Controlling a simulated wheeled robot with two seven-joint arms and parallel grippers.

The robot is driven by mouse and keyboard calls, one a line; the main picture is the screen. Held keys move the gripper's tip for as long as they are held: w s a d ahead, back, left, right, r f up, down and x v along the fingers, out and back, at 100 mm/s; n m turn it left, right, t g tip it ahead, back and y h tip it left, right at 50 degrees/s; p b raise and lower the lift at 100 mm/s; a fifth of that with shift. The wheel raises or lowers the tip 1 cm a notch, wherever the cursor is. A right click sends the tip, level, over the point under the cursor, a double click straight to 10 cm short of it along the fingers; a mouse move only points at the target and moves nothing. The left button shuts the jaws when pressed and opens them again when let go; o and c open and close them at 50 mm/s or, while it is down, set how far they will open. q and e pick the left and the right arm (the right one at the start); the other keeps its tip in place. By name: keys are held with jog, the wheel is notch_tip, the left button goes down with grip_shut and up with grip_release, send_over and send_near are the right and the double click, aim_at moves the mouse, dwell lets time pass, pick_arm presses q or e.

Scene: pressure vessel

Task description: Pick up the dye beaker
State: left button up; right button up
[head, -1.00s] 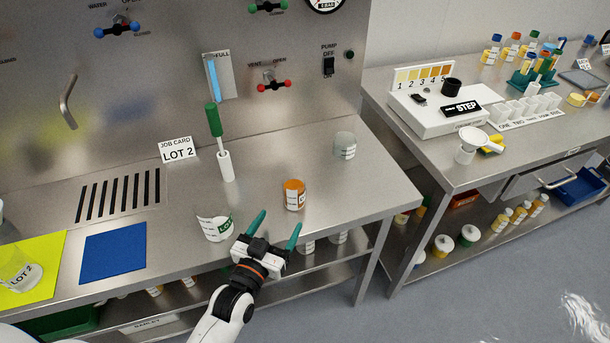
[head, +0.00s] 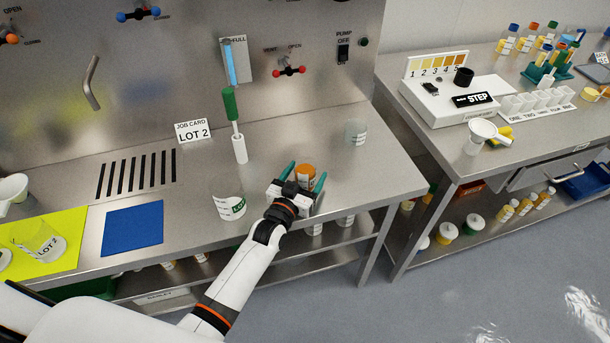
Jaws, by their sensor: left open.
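The dye beaker (head: 306,172), a small glass with orange liquid, stands on the steel bench near its front right part. My left gripper (head: 305,180) is open around it, with one teal finger on the left side of the beaker and one on the right. The gripper body hides the beaker's lower part. I cannot tell whether the fingers touch the glass. My right gripper is not in view.
A white-labelled beaker (head: 231,206) stands just left of my gripper. A clear beaker (head: 356,132) stands behind right. A green-handled brush in a white holder (head: 240,149) stands behind left. A blue mat (head: 133,228) lies further left.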

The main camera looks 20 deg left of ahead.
pick_arm(q)
jog(key=c, duration=1.1)
